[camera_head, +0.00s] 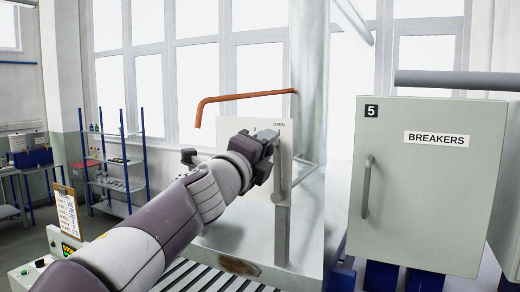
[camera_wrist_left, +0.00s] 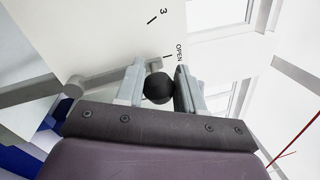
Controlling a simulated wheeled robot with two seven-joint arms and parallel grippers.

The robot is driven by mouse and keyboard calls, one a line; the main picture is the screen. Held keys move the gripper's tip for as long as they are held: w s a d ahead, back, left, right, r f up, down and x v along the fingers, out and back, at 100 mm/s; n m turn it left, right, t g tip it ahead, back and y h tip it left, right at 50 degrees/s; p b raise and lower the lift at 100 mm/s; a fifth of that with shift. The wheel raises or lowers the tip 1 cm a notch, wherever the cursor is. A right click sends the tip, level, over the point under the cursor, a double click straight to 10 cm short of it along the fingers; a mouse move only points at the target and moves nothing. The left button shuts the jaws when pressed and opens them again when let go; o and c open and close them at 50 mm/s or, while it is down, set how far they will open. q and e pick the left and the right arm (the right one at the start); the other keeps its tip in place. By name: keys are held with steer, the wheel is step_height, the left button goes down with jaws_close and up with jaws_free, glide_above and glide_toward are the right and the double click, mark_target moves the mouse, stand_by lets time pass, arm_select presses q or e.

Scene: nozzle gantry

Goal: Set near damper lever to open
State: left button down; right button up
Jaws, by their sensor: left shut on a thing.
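The damper lever shows in the left wrist view as a grey bar (camera_wrist_left: 108,77) with a black ball knob (camera_wrist_left: 158,88) at its end. A white scale plate (camera_wrist_left: 112,35) behind it bears a 3 and the word OPEN, and the lever's end lies close to the OPEN mark. My left gripper (camera_wrist_left: 159,92) is shut on the knob, with one finger on each side. In the head view my left gripper (camera_head: 268,146) is in front of the plate (camera_head: 287,135), below its OPEN label, and hides the knob. My right gripper is out of view.
A grey cabinet (camera_head: 430,225) labelled BREAKERS, with a vertical handle (camera_head: 367,187), stands to the right. An orange-brown bent pipe (camera_head: 245,96) runs above the gripper. A slatted roller bed (camera_head: 200,278) lies below. Blue-framed shelves (camera_head: 115,160) stand at the back left.

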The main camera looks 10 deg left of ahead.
arm_select(q)
steer(key=shift+f, duration=0.3)
steer(key=c, duration=0.8)
jaws_free()
steer(key=shift+d, duration=0.1)
steer(key=shift+s+d+r, duration=0.15)
steer(key=shift+r, duration=0.05)
steer(key=b+v, duration=0.2)
steer(key=v, duration=1)
steer(key=shift+s, duration=0.25)
steer(key=shift+f, duration=0.1)
